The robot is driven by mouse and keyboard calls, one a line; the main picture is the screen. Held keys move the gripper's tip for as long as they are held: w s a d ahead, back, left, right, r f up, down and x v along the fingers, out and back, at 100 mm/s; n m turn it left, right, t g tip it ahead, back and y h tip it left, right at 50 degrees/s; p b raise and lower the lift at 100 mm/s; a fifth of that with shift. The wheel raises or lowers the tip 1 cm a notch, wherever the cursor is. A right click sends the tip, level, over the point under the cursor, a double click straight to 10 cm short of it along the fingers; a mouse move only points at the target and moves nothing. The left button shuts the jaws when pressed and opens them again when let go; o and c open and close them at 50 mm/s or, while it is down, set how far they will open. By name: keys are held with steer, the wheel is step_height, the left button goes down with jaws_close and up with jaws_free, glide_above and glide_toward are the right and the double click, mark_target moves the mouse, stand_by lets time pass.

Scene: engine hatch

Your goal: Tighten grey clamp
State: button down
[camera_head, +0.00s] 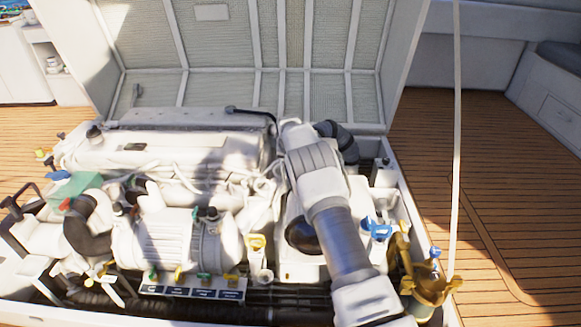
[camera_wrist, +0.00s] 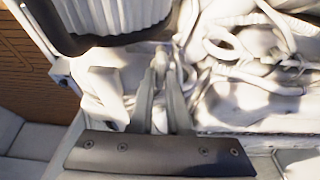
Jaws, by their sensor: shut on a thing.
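My gripper (camera_wrist: 162,72) shows in the wrist view with its two grey fingers close together, reaching up into the engine parts. Its tips are shut on a small pale grey piece, which I take to be the grey clamp (camera_wrist: 162,55). Most of the clamp is hidden by the fingers and its details are blurred. A dark hose (camera_wrist: 105,42) curves just beyond the tips. In the head view my arm reaches from the bottom right over the engine and hides the fingertips and the clamp.
The white engine (camera_head: 165,150) fills the open hatch, with hoses and several coloured valve handles. The raised hatch lid (camera_head: 225,50) stands behind. A blue-handled valve (camera_head: 376,229) and a brass fitting (camera_head: 430,285) lie right of my arm. Wooden deck (camera_head: 500,190) is clear at right.

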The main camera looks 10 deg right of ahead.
steer(key=c, duration=0.9)
jaws_free()
steer(key=shift+r, duration=0.15)
steer(key=p+v, duration=0.5)
steer(key=v, duration=1.2)
steer(key=shift+r+p, duration=0.1)
steer(key=shift+p, duration=0.2)
